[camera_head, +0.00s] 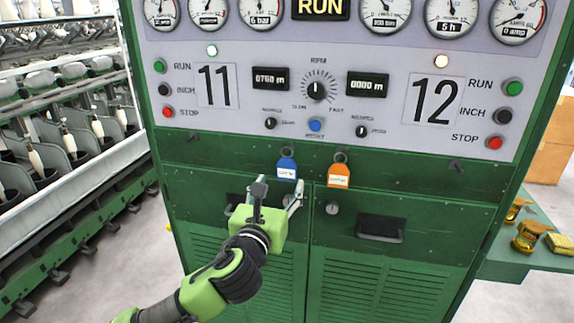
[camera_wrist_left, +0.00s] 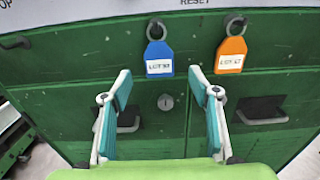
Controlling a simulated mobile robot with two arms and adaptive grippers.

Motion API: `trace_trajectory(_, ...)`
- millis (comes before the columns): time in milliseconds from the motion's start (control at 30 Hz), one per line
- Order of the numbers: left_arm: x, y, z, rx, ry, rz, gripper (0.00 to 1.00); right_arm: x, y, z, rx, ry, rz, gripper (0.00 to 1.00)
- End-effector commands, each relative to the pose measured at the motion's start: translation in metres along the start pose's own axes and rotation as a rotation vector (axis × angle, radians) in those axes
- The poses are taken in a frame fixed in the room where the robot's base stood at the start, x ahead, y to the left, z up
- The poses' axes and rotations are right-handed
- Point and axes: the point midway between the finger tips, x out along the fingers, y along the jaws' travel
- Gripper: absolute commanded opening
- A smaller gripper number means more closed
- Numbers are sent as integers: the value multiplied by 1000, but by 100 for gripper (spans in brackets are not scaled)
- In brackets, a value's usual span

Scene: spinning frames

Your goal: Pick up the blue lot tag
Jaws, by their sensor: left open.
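The blue lot tag (camera_head: 287,168) hangs from a ring on a hook on the green cabinet front, below the control panel. It has a white label; in the left wrist view the blue tag (camera_wrist_left: 159,58) hangs upright just beyond and between the fingers. My left gripper (camera_head: 279,192) is open and empty, slightly below the tag and in front of the cabinet. In the left wrist view, the fingers of my left gripper (camera_wrist_left: 160,84) stand apart with teal pads, and neither appears to touch the tag. My right gripper is not in view.
An orange tag (camera_head: 339,175) hangs close to the right of the blue one. Cabinet doors with a dark recessed handle (camera_head: 381,228) lie below. The panel above has buttons and knobs. A green side table (camera_head: 527,251) holds brass-coloured items at right. Spinning machinery (camera_head: 60,150) stands at left.

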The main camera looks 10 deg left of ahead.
Motion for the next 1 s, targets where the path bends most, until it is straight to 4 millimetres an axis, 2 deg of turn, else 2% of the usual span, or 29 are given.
trace_trajectory(267,19,0,5,-2,0,0,56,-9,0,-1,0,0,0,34)
trace_trajectory(433,42,2,15,-3,0,1,56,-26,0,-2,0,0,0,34)
trace_trajectory(600,59,2,11,-3,2,0,56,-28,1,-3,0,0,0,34)
trace_trajectory(900,63,2,9,-2,1,-1,56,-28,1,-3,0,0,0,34)
trace_trajectory(933,63,2,9,-2,1,-1,50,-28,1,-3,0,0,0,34)
trace_trajectory(1000,63,2,9,-2,1,-1,32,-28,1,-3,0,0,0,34)
